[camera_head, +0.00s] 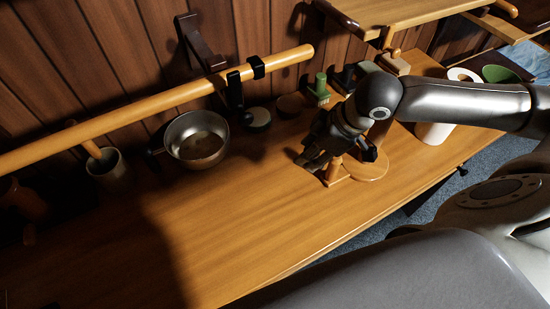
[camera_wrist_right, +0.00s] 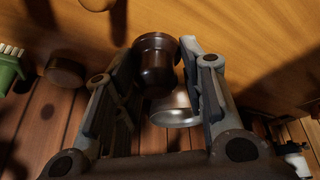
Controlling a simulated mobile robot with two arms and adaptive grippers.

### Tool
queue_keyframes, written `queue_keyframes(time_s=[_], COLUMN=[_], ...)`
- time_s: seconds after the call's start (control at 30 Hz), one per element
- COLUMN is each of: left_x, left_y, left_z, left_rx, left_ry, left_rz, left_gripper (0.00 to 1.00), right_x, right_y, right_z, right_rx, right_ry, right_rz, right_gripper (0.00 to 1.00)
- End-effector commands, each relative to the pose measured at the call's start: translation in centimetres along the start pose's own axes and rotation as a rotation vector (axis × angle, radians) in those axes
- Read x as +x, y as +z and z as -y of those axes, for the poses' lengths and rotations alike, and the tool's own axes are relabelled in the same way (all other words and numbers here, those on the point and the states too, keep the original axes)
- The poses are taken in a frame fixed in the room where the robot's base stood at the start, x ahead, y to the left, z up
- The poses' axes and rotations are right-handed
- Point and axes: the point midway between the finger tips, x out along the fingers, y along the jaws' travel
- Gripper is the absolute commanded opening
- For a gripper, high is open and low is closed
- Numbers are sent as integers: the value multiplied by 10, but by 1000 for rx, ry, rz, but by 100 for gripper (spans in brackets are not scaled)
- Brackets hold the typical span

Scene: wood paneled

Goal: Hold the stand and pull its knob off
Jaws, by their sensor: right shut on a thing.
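My right gripper (camera_head: 312,160) reaches down and left over the desk in the head view, beside a light wooden stand piece (camera_head: 336,174) and a round wooden base (camera_head: 370,168). In the right wrist view a dark brown, rounded knob-like piece (camera_wrist_right: 156,62) sits between the fingers of my right gripper (camera_wrist_right: 158,75), which is shut on it. The gripper hides most of this piece in the head view, and I cannot tell how it joins the wooden parts. My left gripper is not in view.
A metal pan (camera_head: 199,141) and round containers (camera_head: 258,119) stand along the wall. A green brush (camera_head: 320,88) stands behind the gripper. A wooden rail (camera_head: 150,112) crosses above the desk. A white cylinder (camera_head: 433,131) is at the right. The desk's front left is clear.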

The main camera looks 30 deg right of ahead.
Motion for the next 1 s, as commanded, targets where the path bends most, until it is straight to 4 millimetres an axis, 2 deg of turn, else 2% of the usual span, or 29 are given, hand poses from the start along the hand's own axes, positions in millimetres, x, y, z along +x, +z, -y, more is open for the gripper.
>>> queue_keyframes(time_s=[0.3, 0.53, 0.63, 0.9, 1.0], left_x=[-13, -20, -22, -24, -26], left_y=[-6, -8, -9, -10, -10], left_z=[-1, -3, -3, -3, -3], left_rx=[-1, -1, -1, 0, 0], left_ry=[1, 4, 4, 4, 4], left_rz=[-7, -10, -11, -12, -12], left_gripper=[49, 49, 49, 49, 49], right_x=[34, 81, 93, 110, 124], right_y=[-34, -46, -49, -53, -46], right_z=[-8, -12, -14, -16, -15], right_rx=[2, 2, 3, 1, 2], right_ry=[-3, -3, -1, 0, -1], right_rz=[-3, 0, 0, 0, 3], right_gripper=[9, 9, 9, 9, 9])
